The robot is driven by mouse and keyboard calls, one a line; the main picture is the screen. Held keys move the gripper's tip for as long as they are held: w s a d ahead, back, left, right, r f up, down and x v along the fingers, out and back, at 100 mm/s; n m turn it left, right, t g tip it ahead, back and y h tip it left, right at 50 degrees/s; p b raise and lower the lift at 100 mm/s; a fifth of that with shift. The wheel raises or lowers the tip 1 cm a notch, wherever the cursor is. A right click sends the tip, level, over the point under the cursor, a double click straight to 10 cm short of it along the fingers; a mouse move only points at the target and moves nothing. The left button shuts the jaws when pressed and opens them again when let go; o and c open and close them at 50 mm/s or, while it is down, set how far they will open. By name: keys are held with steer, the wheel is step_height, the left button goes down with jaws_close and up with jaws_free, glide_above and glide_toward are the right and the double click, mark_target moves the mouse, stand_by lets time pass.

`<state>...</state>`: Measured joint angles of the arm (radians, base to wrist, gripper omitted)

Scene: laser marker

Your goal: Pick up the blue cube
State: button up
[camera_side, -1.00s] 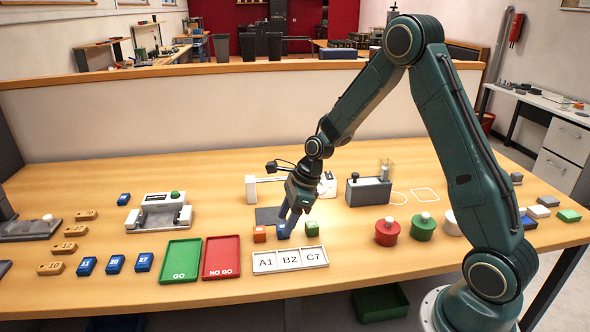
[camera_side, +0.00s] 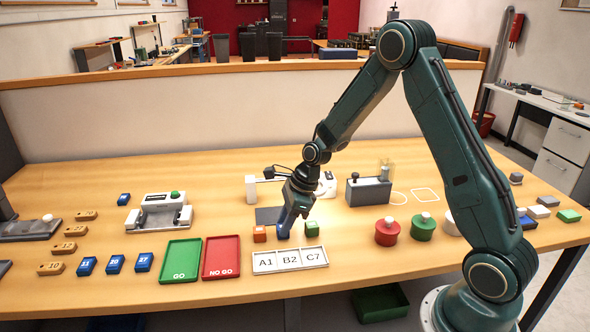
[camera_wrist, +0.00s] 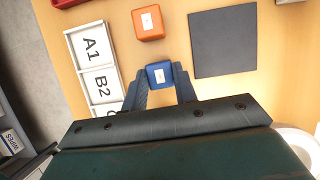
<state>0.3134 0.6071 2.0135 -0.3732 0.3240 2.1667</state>
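The blue cube (camera_wrist: 159,74) with a small white label sits between the two fingers of my gripper (camera_wrist: 159,80) in the wrist view. In the side view the blue cube (camera_side: 283,232) stands on the table between an orange cube (camera_side: 260,234) and a green cube (camera_side: 312,229), partly covered by the fingers. My gripper (camera_side: 288,219) points down at it. The fingers are apart, one on each side of the cube. There seems to be a narrow gap, but contact is hard to tell.
The white A1/B2/C7 tray (camera_side: 290,271) lies just in front. The red NO GO tray (camera_side: 221,258) and green GO tray (camera_side: 181,260) are to the left. A dark grey mat (camera_wrist: 223,43) lies near the cubes. The grey block fixture (camera_side: 368,191) stands behind right.

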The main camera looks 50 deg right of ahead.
steer(key=shift+r, duration=0.1)
step_height(320, 180, up, 20)
stand_by(1.0)
stand_by(0.5)
steer(key=shift+s+a+f+n+g+h, duration=0.1)
steer(key=shift+a+f+n+g+h, duration=0.7)
steer(key=shift+f+n, duration=2.7)
steer(key=shift+s+a+f+n+g+h, duration=0.2)
steer(key=shift+a+f+n+g, duration=1.1)
steer(key=shift+n, duration=4.05)
steer(key=shift+a+f+n+g+h, duration=0.5)
steer(key=shift+f+n+g, duration=1.2)
steer(key=shift+f+n, duration=2)
steer(key=shift+d+r+n, duration=0.1)
steer(key=shift+r+n, duration=0.65)
steer(key=shift+r, duration=0.05)
steer(key=shift+d, duration=0.15)
